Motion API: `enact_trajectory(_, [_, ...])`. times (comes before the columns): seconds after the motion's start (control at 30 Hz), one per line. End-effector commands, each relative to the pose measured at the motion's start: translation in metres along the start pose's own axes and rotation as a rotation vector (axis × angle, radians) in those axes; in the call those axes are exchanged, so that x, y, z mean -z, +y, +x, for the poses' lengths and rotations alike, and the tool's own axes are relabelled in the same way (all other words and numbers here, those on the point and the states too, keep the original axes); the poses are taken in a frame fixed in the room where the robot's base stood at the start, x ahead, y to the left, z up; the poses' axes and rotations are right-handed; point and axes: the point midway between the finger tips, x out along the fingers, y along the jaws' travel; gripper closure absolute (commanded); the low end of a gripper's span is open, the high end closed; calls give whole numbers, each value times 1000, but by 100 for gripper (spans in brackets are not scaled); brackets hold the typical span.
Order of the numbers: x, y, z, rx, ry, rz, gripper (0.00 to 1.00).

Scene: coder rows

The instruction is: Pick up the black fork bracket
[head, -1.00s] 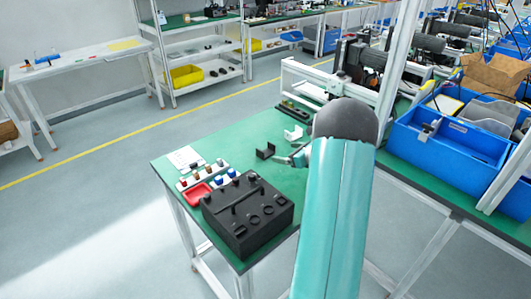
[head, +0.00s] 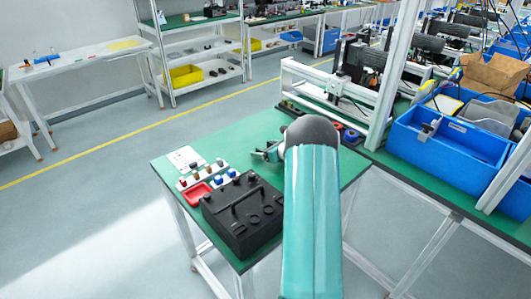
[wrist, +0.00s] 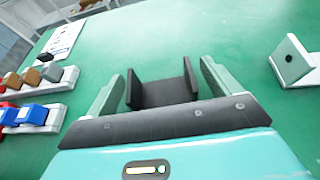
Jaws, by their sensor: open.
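The black fork bracket (wrist: 165,92) stands on the green table top, two upright plates joined by a base. In the wrist view it lies between the two pale fingers of my gripper (wrist: 160,72). The fingers are open, one on each side, with a narrow gap on the left and a small one on the right. My gripper also shows in the head view (head: 266,152), beyond the black box, where my arm hides much of the area around it.
A pale bracket (wrist: 291,62) stands to the right in the wrist view. A black box with a handle (head: 240,215), a red tray (head: 196,194), racks of coloured pieces (wrist: 38,85) and a paper sheet (head: 184,157) are on the left. Blue bins (head: 455,150) stand at right.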

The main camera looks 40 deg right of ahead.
Motion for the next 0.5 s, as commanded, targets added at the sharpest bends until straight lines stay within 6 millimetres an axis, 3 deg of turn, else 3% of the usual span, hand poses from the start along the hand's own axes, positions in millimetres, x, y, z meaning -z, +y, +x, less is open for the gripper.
enact_trajectory(0.1, [1, 0, 10, 1, 1, -1, 11])
enact_trajectory(0.33, [1, 0, 12, 1, 1, 0, 11])
enact_trajectory(0.5, [0, 0, 11, 1, 1, 0, 44])
